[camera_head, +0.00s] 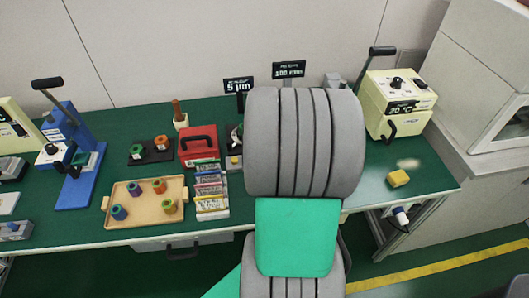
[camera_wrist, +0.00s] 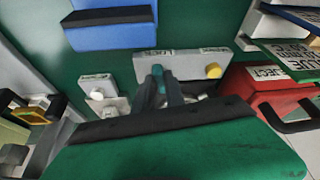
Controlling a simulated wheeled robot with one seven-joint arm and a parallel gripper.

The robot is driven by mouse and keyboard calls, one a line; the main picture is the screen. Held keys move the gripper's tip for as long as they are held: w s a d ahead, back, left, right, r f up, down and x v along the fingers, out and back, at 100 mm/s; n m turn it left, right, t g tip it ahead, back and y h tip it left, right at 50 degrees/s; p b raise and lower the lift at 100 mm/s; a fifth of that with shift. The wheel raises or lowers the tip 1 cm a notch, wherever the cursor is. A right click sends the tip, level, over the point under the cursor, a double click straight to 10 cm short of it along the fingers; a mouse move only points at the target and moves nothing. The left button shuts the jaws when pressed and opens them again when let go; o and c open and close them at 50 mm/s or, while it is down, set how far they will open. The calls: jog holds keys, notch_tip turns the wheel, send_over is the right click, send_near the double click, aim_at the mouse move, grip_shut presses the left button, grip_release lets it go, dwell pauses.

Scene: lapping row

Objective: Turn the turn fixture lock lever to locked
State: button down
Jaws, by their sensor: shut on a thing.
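The turn fixture (camera_wrist: 185,64) is a light grey plate with small labels along its far edge, too small to read, and a yellow knob (camera_wrist: 213,71) on its right. In the wrist view my gripper (camera_wrist: 161,78) reaches over the plate, its narrow fingers close together. It is shut on the lock lever, which the fingers mostly hide; its exact angle cannot be told. In the head view my grey arm covers my gripper and most of the fixture; a small yellow knob (camera_head: 235,160) shows just left of the arm.
A red box with a black handle (camera_head: 199,145) stands left of the arm; it is at the right in the wrist view (camera_wrist: 270,88). A wooden tray (camera_head: 145,222) holds several spools. A cream machine (camera_head: 397,100) stands right.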

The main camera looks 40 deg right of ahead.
jog(key=shift+a+m+g+h, duration=0.1)
jog(key=shift+m+g+h, duration=0.2)
jog(key=shift+m, duration=0.8)
jog(key=c, duration=1.4)
grip_release()
jog(key=v, duration=0.7)
jog(key=shift+r, duration=0.35)
jog(key=shift+s+a, duration=0.15)
